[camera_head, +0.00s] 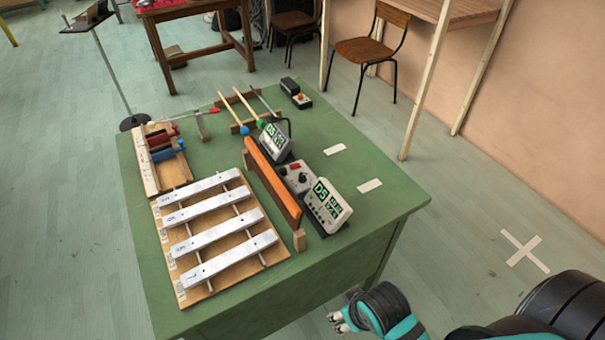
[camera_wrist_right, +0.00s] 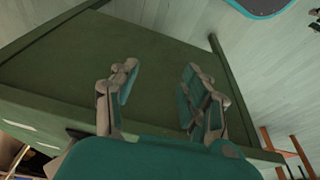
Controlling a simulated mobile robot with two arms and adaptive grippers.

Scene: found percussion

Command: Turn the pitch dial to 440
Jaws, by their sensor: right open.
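A small grey box (camera_head: 293,177) with dark knobs and a red part sits on the green table between two display units. The near unit (camera_head: 327,205) has a dark screen that reads "D5" with smaller digits I cannot read surely. The far unit (camera_head: 275,141) has a similar screen. Which knob is the pitch dial, and its setting, I cannot tell. My right gripper (camera_head: 343,320) is open and empty, just off the table's near right edge and apart from the units. In the right wrist view its spread fingers (camera_wrist_right: 159,84) face a green table surface. My left gripper is out of view.
On the table (camera_head: 375,205), a wooden bar (camera_head: 272,184) stands left of the box. Metal chime bars (camera_head: 215,228) lie farther left. Mallets (camera_head: 233,112) and a small black device (camera_head: 290,87) lie at the back. The right part of the tabletop is mostly clear.

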